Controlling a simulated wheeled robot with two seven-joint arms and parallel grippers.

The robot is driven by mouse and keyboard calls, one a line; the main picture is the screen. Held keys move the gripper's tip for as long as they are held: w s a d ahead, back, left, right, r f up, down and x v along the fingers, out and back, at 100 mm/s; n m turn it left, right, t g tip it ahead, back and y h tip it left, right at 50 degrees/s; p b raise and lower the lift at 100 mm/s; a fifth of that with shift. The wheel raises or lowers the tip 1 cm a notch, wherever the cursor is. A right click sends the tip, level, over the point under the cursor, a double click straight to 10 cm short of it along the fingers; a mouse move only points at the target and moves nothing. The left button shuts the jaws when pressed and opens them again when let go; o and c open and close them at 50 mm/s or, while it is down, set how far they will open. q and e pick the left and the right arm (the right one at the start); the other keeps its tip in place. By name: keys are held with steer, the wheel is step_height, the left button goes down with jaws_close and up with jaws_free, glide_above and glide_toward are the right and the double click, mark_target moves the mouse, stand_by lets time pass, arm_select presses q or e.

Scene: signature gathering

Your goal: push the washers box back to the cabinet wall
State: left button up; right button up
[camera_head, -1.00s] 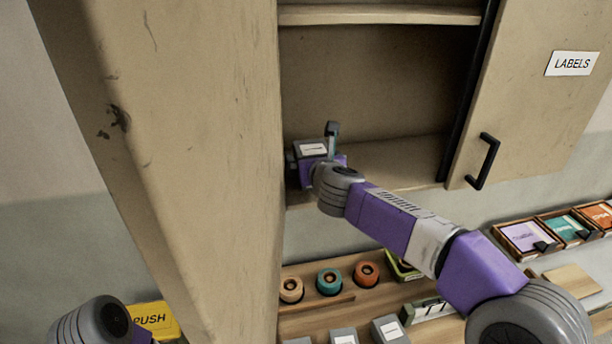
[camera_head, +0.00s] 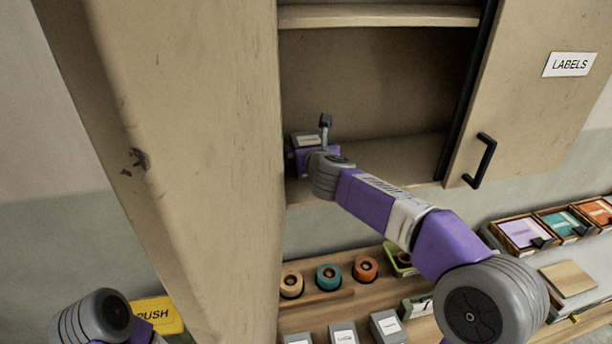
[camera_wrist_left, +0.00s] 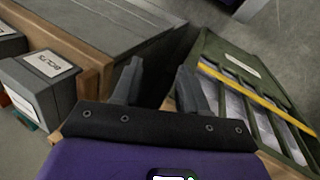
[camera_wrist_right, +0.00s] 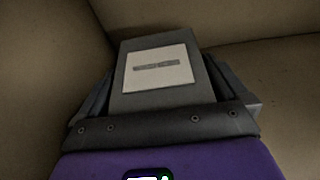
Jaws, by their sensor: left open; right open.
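The washers box is a grey box with a white label, whose print I cannot read. It sits in the left corner of the cabinet's lower compartment, in the head view (camera_head: 305,141) and in the right wrist view (camera_wrist_right: 158,72). My right gripper (camera_wrist_right: 158,92) is open, with one finger on each side of the box. In the head view it partly hides the box. The cabinet's back wall (camera_head: 375,85) is behind; any gap to the box cannot be judged. My left gripper (camera_wrist_left: 157,84) is open and empty, low down away from the cabinet.
The cabinet's left door or side panel (camera_head: 205,160) stands close to my right arm. A door marked LABELS (camera_head: 569,64) with a black handle is on the right. Below are several grey boxes (camera_head: 386,327), coloured rolls (camera_head: 328,276) and a yellow PUSH box (camera_head: 160,316).

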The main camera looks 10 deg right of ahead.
steer(key=shift+w+a+r+p, duration=0.1)
steer(key=shift+w+p, duration=0.7)
steer(key=shift+w, duration=0.55)
steer(key=shift+w+r+p, duration=0.1)
steer(key=shift+w+p, duration=0.7)
steer(key=shift+w, duration=0.5)
steer(key=shift+s+f+b, duration=0.2)
steer(key=shift+s+b, duration=0.4)
steer(key=shift+s, duration=0.05)
steer(key=shift+s+f+b, duration=0.15)
steer(key=shift+s+b, duration=0.45)
steer(key=shift+s, duration=0.05)
steer(key=shift+s+b, duration=0.6)
steer(key=shift+s, duration=0.65)
steer(key=s, duration=0.1)
steer(key=s+b, duration=0.1)
steer(key=s, duration=0.3)
steer(key=shift+d+b, duration=0.25)
steer(key=shift+b, duration=0.15)
steer(key=shift+s+d+b, duration=0.1)
steer(key=shift+s+b, duration=0.35)
steer(key=shift+s, duration=2.05)
